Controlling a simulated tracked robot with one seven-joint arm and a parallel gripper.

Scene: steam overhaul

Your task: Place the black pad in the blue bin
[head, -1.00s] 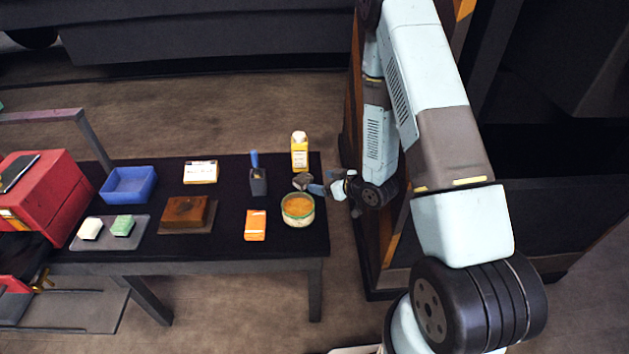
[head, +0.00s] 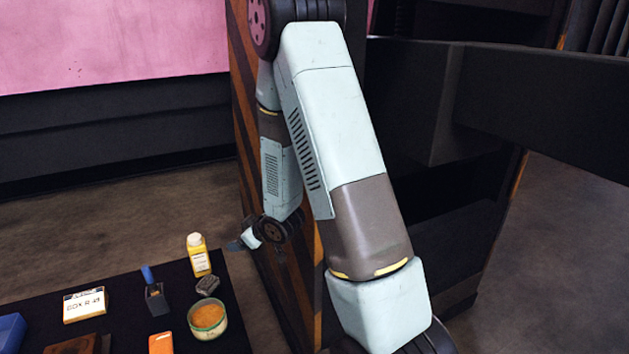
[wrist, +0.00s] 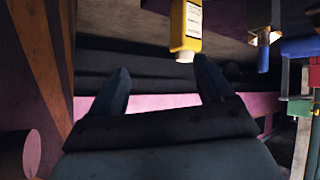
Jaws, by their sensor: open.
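The black pad (head: 207,286), a small dark grey block, lies on the black table between the yellow bottle and the round tin in the head view. I cannot make it out in the wrist view. The blue bin (head: 10,332) is cut off at the left edge of the head view, so its inside is mostly hidden. My gripper (head: 236,245) is beyond the table's right end, up and to the right of the pad and apart from it. In the wrist view my gripper (wrist: 160,85) has its two fingers spread with nothing between them.
A yellow bottle (head: 198,255) stands close to my gripper; it also shows in the wrist view (wrist: 186,28). A tin (head: 208,319), a blue-handled brush (head: 155,296), an orange box (head: 161,343) and a white-labelled box (head: 84,305) are on the table. A striped post (head: 300,270) stands at right.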

